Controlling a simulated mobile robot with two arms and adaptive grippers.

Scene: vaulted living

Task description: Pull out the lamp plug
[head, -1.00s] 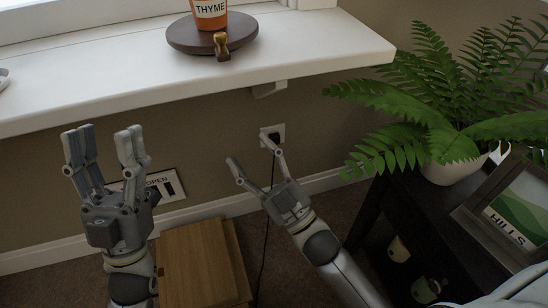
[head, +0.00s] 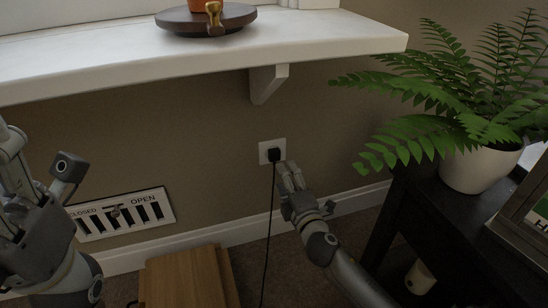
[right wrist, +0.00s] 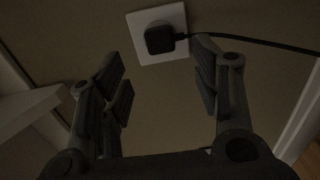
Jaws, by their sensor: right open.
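The black lamp plug (head: 274,155) sits in the white wall outlet (head: 266,146) under the window shelf. Its black cord (head: 268,235) hangs down the wall. My right gripper (head: 288,173) is just below and right of the plug. In the right wrist view, the gripper (right wrist: 160,72) is open and empty. The plug (right wrist: 160,39) lies beyond the fingertips, between their lines, with the cord running right past one fingertip. The outlet plate (right wrist: 142,20) frames it. My left gripper (head: 38,160) is open and empty at the left, in front of the wall.
The white shelf (head: 330,45) and its bracket (head: 267,83) overhang the outlet. A wall vent (head: 122,213) is at left, above a wooden box (head: 190,275). A potted fern (head: 480,168) on a dark table (head: 440,210) stands at right, its fronds reaching toward the outlet.

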